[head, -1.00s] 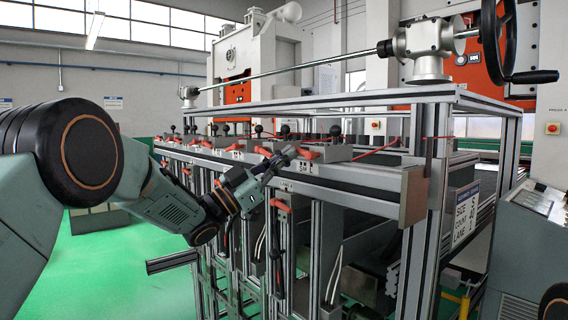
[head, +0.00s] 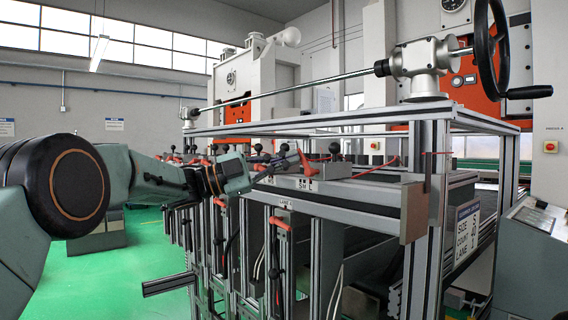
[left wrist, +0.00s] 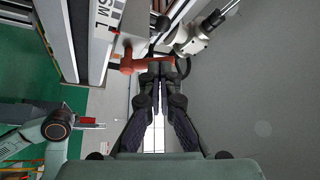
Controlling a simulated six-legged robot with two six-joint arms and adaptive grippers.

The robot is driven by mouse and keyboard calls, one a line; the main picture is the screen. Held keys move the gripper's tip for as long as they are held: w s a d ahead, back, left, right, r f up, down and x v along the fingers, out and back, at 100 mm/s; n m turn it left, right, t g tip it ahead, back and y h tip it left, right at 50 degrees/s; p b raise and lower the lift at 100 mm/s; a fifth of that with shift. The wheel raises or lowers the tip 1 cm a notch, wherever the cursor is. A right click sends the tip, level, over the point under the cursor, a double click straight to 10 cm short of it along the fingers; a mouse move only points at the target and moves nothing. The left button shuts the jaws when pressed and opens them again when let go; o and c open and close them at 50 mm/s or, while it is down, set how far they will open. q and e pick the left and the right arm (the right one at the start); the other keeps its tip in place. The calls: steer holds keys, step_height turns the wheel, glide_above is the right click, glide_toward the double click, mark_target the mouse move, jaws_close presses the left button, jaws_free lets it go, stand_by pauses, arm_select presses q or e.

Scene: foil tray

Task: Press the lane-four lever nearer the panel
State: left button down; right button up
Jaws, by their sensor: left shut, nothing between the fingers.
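A lane-four label (head: 285,205) is on the front rail of the metal frame. Above it, beside the S M L scale (head: 306,184), is a red lever (head: 304,162). My left gripper (head: 278,163) is shut and empty, its tips just left of this lever. In the left wrist view the shut fingertips (left wrist: 157,70) lie close to the red lever (left wrist: 133,62); I cannot tell whether they touch. Another red-handled lever (head: 281,224) hangs on the front below the label. Which lever is nearer the panel is not clear. My right gripper is out of view.
More red levers and black knobs line the rail to the left. A black knob (head: 335,147) stands behind the red lever. A sign reading side, count, lane (head: 467,232) is on the frame's right end. A handwheel (head: 485,45) is above. Green floor (head: 130,275) is open at left.

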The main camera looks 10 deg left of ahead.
arm_select(q)
steer(key=shift+s+d+r+m+g+y+p, duration=0.2)
steer(key=shift+d+r+m+g+y+p, duration=0.15)
steer(key=shift+m, duration=0.65)
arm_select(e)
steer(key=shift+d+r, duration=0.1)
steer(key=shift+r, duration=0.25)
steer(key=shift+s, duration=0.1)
arm_select(q)
steer(key=shift+a+f, duration=0.1)
steer(key=shift+a, duration=0.05)
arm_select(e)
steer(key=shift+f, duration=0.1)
